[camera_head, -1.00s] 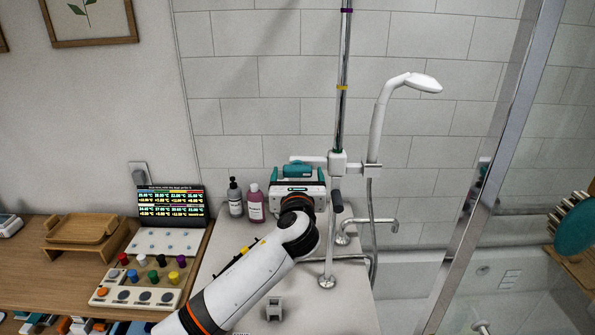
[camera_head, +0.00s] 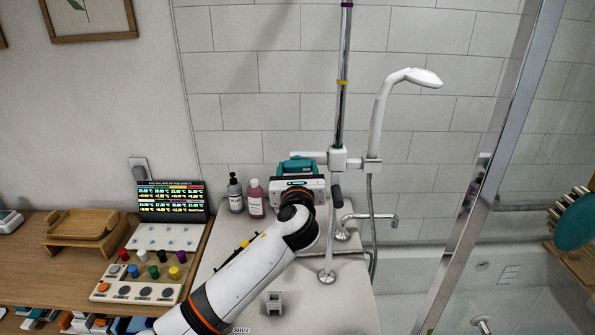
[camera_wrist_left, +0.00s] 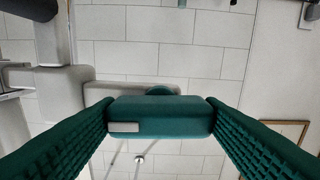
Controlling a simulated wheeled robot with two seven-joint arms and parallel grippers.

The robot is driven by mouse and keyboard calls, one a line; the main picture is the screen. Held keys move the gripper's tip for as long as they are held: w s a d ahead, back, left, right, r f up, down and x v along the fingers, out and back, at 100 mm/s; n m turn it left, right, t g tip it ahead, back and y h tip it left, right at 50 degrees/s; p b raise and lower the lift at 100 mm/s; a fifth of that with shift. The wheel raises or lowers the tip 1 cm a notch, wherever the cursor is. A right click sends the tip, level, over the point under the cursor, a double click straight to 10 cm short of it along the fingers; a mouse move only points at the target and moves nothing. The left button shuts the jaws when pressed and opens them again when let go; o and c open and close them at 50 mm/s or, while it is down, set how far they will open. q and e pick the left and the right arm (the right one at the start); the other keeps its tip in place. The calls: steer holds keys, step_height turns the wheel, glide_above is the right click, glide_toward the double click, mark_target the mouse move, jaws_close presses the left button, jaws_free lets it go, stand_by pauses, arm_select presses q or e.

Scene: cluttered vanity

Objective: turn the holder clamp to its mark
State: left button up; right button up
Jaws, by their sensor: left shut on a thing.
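The holder clamp (camera_head: 338,158) is a white block on the chrome rail (camera_head: 341,110), with a white hand shower (camera_head: 380,115) upright in its right side. A white bar (camera_head: 302,155) runs left from the block. A teal grip sits at the bar's left part; it shows in the left wrist view (camera_wrist_left: 165,117) in front of the pale bar (camera_wrist_left: 130,88). My left gripper (camera_head: 296,169) is shut on this grip, with one ribbed finger at each end of it. Coloured bands mark the rail: green at the clamp, yellow (camera_head: 342,83) above, purple near the top. My right gripper is out of view.
A grey bottle (camera_head: 235,194) and a pink bottle (camera_head: 256,199) stand left of my gripper. A tap (camera_head: 370,218) is to its right. A control panel with coloured knobs (camera_head: 142,283) and a display (camera_head: 172,200) stand at left. A glass screen edge (camera_head: 470,190) is at right.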

arm_select(q)
steer(key=n+b, duration=0.1)
steer(key=n, duration=0.3)
steer(key=shift+n, duration=0.3)
steer(key=n+b, duration=0.1)
steer(key=n, duration=0.2)
steer(key=shift+n+b, duration=0.35)
steer(key=shift+n, duration=0.05)
steer(key=n+b, duration=0.2)
steer(key=n, duration=0.2)
steer(key=shift+f, duration=0.1)
steer(key=shift+n+b, duration=0.9)
steer(key=shift+n, duration=1.5)
steer(key=o, duration=1)
